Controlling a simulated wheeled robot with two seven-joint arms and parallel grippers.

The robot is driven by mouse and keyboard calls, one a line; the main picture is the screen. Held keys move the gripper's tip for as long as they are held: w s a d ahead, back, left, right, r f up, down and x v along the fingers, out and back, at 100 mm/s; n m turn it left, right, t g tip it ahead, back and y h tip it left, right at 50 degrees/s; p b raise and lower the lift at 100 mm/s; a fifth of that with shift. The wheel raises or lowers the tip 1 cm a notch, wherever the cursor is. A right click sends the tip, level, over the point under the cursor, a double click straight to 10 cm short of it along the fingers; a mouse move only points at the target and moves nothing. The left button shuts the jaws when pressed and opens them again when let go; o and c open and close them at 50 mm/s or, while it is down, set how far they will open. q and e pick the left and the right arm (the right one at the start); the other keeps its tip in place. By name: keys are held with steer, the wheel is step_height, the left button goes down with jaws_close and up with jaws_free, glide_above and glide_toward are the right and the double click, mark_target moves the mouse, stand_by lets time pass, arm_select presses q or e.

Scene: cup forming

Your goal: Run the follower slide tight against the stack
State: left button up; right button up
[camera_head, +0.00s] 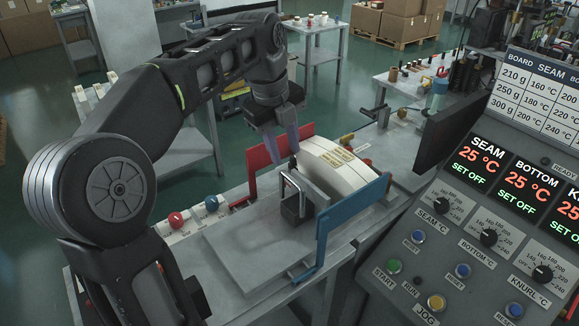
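The stack (338,163) is a thick bundle of white, curved blanks with a printed label, lying between a red side guide (261,170) and a blue side guide (349,212). The follower slide (296,208) is a grey block with an upright metal handle, on the near side of the stack. I cannot tell whether it touches the stack. My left gripper (285,150) points down just above and behind the handle, its fingertips close to the handle's top. Whether its fingers are open or shut is unclear. My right gripper is out of view.
The grey magazine bed (248,253) is bare in front of the follower. Red (176,220) and blue (211,203) knobs stand at its left. A control panel (480,240) with dials and buttons fills the right side, and a dark screen edge juts beside the stack.

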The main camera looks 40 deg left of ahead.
mark_target(291, 178)
arm_select(q)
steer(key=f, duration=0.2)
steer(key=w+f, duration=0.1)
steer(key=f, duration=0.2)
steer(key=f+p, duration=0.1)
steer(key=f, duration=0.2)
steer(key=shift+w+d, duration=0.15)
steer(key=shift+w, duration=0.2)
steer(key=shift+c, duration=0.2)
jaws_close()
steer(key=shift+r, duration=0.1)
stand_by(0.9)
